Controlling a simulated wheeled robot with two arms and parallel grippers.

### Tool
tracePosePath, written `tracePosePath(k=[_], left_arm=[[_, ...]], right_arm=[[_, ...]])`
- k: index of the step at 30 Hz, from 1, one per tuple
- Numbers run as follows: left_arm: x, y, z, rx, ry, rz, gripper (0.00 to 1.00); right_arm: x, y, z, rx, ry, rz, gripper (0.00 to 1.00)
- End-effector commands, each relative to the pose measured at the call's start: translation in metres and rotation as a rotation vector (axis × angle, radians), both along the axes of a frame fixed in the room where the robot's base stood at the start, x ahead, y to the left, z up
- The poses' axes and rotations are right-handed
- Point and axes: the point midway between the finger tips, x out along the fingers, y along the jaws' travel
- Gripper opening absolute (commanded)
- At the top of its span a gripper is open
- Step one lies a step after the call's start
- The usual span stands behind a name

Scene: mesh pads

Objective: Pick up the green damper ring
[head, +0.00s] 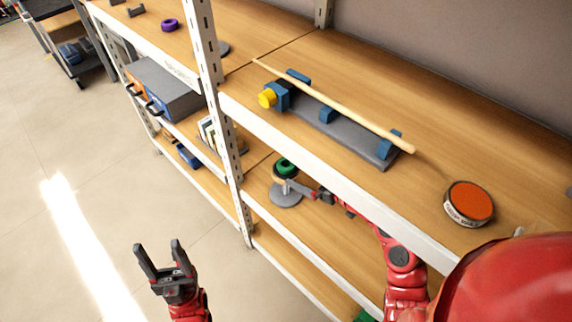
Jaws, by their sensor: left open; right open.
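The green damper ring (285,166) sits on a grey stand with a round base (285,199), on the middle shelf below the upper board. My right gripper (288,186) reaches in from the right at the stand, just below the ring in the picture. Its jaws are open, small and partly merged with the stand, so I cannot tell whether they touch it. My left gripper (159,247) is open and empty, over the floor in front of the shelves, well away from the ring.
The white upper shelf edge (330,167) runs just above my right arm. A white upright (212,90) stands left of the ring. The upper shelf holds a grey fixture with a wooden rod (335,105) and an orange-topped round tin (469,204). A purple ring (169,25) lies farther left.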

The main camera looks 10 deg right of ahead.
Motion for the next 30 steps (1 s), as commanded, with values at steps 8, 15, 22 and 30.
tracePosePath(k=[8,15,22,30], left_arm=[[0.0,0.0,0.002,0.0,0.0,0.0,0.63],[0.0,0.0,0.005,0.0,0.0,0.0,0.63],[0.0,0.0,0.005,0.0,0.0,0.0,0.63],[0.0,0.0,0.005,0.0,0.0,0.0,0.63]], right_arm=[[0.015,0.011,-0.007,0.001,0.004,0.003,1.0],[0.044,0.027,-0.016,0.001,0.003,0.003,1.0],[0.053,0.032,-0.021,0.0,0.0,-0.001,1.0],[0.052,0.032,-0.021,0.001,0.002,-0.002,0.75]])
